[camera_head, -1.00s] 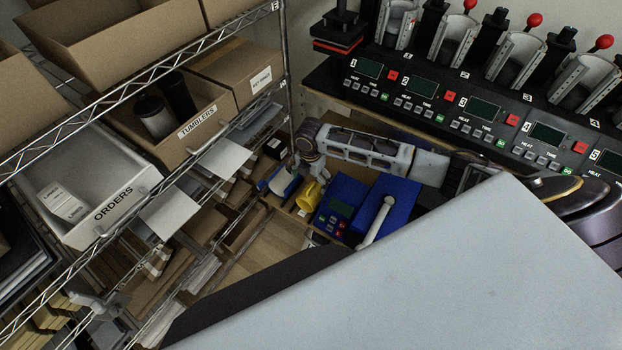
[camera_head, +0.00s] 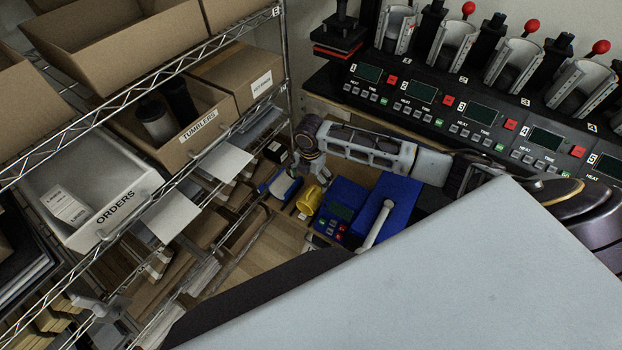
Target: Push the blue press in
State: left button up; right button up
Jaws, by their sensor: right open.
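The blue press is a box with a small display and buttons (camera_head: 341,208) beside a taller blue body (camera_head: 398,192) with a pale lever handle (camera_head: 376,224). It stands on a wooden surface below the middle of the head view. A pale panel in front hides its lower right part. My right gripper (camera_head: 311,168) points down behind and left of the press in the picture, above a yellow mug (camera_head: 309,200). It is open, and I see nothing held in it. I cannot tell its exact gap to the press. I cannot make out my left gripper.
A wire shelf with a white orders bin (camera_head: 125,203) and a tumblers box (camera_head: 200,128) fills the left. A black row of numbered mug presses (camera_head: 475,110) runs along the back right. A blue and white item (camera_head: 283,186) lies left of the mug.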

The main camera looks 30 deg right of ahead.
aim_at(355, 198)
jog(key=k+j, duration=0.65)
jog(key=k, duration=0.25)
